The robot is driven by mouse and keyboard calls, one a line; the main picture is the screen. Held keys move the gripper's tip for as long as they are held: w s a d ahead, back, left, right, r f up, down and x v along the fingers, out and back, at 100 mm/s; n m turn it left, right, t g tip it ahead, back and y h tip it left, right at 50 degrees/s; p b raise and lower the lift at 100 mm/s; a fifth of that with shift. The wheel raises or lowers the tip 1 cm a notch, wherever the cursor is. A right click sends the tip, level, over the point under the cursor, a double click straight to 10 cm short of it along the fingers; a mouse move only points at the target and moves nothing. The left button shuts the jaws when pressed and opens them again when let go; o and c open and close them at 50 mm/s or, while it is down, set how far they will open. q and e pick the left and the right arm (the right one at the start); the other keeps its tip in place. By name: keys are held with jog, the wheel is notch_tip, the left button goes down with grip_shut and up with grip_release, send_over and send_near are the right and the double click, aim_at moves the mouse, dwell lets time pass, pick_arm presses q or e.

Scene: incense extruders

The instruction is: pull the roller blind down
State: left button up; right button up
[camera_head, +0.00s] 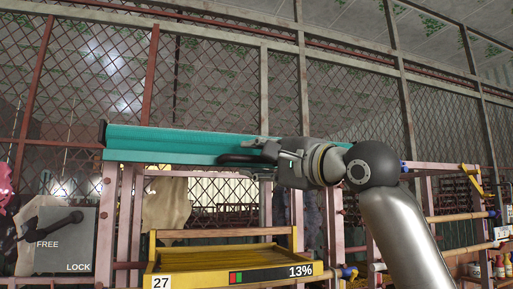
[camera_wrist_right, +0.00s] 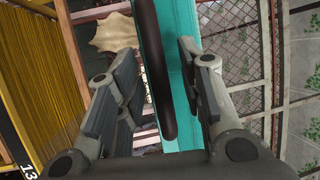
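The teal blind (camera_head: 150,139) shows as a long horizontal band across the pink posts in the head view. A dark handle bar (camera_head: 238,159) runs along its lower front. In the right wrist view the teal band (camera_wrist_right: 180,20) and the dark handle (camera_wrist_right: 155,70) run up between my fingers. My right gripper (camera_head: 263,158) is at the handle, with its fingers on either side of it. The fingers (camera_wrist_right: 155,92) look open, with gaps beside the handle; whether either touches it I cannot tell. My right wrist and arm hide the band's right part. My left gripper is not in view.
A grey panel (camera_head: 64,251) marked FREE and LOCK has a dark lever (camera_head: 62,222) pointing toward FREE. A yellow slatted tray (camera_head: 225,278) marked 27 and 13% stands below the blind. Wire mesh walls rise behind. Rails and posts stand at the right.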

jog(key=shift+w+a, duration=0.15)
jog(key=shift+w, duration=0.2)
jog(key=shift+c, duration=0.2)
jog(key=shift+s, duration=0.1)
grip_shut()
notch_tip(320, 180, down, 27)
jog(key=b, duration=2)
